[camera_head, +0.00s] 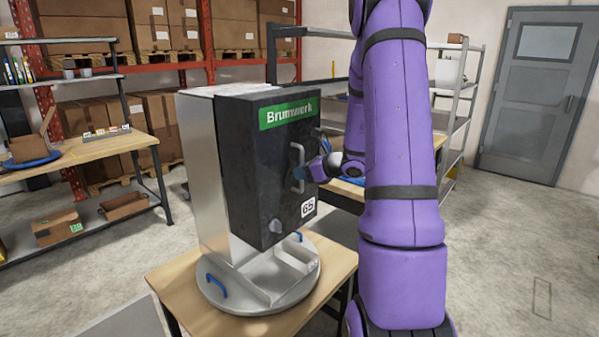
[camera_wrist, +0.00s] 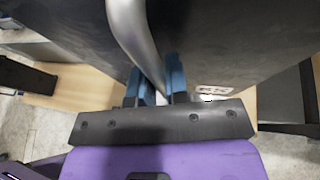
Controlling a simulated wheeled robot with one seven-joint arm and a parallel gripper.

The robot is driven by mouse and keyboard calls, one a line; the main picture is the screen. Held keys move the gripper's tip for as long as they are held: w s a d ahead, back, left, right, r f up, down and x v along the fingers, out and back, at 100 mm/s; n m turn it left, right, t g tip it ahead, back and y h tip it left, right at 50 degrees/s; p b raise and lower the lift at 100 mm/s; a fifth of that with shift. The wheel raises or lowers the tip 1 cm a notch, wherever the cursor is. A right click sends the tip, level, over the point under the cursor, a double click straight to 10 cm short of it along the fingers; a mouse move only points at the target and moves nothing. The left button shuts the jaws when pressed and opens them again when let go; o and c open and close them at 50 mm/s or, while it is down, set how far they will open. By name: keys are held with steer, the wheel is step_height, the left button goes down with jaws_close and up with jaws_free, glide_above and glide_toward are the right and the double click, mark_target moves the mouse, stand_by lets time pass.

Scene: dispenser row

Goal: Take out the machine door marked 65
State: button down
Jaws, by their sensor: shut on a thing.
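The machine door (camera_head: 255,165) is a dark panel with a green "Brumwerk" label and a white tag marked 65 (camera_head: 308,207). It is on the front of a light grey machine (camera_head: 205,165) on a round turntable. My gripper (camera_head: 309,174) is at the handle. In the wrist view, the blue fingers of my gripper (camera_wrist: 160,82) are shut on the handle (camera_wrist: 132,30). The tag is partly visible there too. Whether the door is still seated against the machine is hard to tell.
The round turntable (camera_head: 222,303) with blue handles rests on a wooden table (camera_head: 168,272). A workbench with a shelf (camera_head: 95,146) is at left, stacked boxes behind. A grey shelf rack (camera_head: 455,135) is behind my arm. Open floor lies at right.

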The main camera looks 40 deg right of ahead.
steer(key=s+d, duration=0.1)
steer(key=s, duration=1.6)
steer(key=shift+s+d, duration=0.2)
steer(key=shift+s, duration=0.15)
stand_by(2.9)
steer(key=shift+s, duration=0.2)
stand_by(0.5)
